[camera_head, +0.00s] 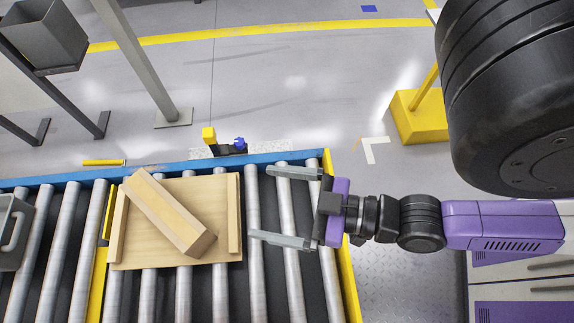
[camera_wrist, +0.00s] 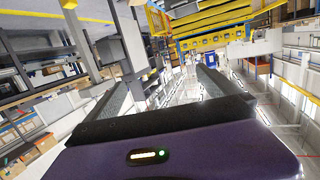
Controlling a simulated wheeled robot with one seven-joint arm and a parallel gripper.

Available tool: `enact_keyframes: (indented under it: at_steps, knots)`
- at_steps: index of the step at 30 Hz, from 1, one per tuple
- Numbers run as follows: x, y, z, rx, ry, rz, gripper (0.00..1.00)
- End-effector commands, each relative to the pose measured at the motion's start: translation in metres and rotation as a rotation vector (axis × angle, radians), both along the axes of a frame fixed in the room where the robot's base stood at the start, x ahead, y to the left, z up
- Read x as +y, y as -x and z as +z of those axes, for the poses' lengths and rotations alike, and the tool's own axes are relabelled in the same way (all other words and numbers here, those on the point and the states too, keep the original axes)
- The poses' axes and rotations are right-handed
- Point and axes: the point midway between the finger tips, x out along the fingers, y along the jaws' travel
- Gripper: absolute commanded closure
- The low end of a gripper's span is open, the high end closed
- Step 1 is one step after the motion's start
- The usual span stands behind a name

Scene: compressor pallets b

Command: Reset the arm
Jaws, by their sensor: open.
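My gripper (camera_head: 283,206) is open and empty in the head view. Its two grey fingers point left over the right end of the roller conveyor, apart from the wooden pallet. The arm reaches in from the right. In the wrist view my gripper (camera_wrist: 162,88) shows its two dark fingers spread, with nothing between them and the hall beyond.
A light wooden pallet (camera_head: 233,226) with a wooden block (camera_head: 168,212) lying diagonally on it rests on the conveyor (camera_head: 289,236). A grey handled item (camera_head: 12,232) is at the left edge. A yellow post base (camera_head: 417,118) stands on the floor. Open floor lies behind.

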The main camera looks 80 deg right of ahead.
Motion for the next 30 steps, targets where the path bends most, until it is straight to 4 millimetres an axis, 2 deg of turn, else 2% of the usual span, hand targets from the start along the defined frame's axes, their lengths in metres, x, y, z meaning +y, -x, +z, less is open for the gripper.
enact_keyframes:
  at_steps: [1, 6, 16, 19, 23, 30]
  knots:
    - [0.0, 0.01, 0.002, 0.038, 0.01, 0.005, 0.0]
    - [0.0, 0.024, 0.004, 0.105, 0.023, 0.012, 0.0]
    - [0.0, 0.025, 0.004, 0.111, 0.024, 0.013, 0.0]
    - [0.0, 0.025, 0.011, 0.11, 0.024, 0.013, 0.0]
    - [0.0, 0.025, 0.03, 0.11, 0.024, 0.013, 0.0]
    - [0.0, 0.025, 0.091, 0.11, 0.024, 0.013, 0.0]
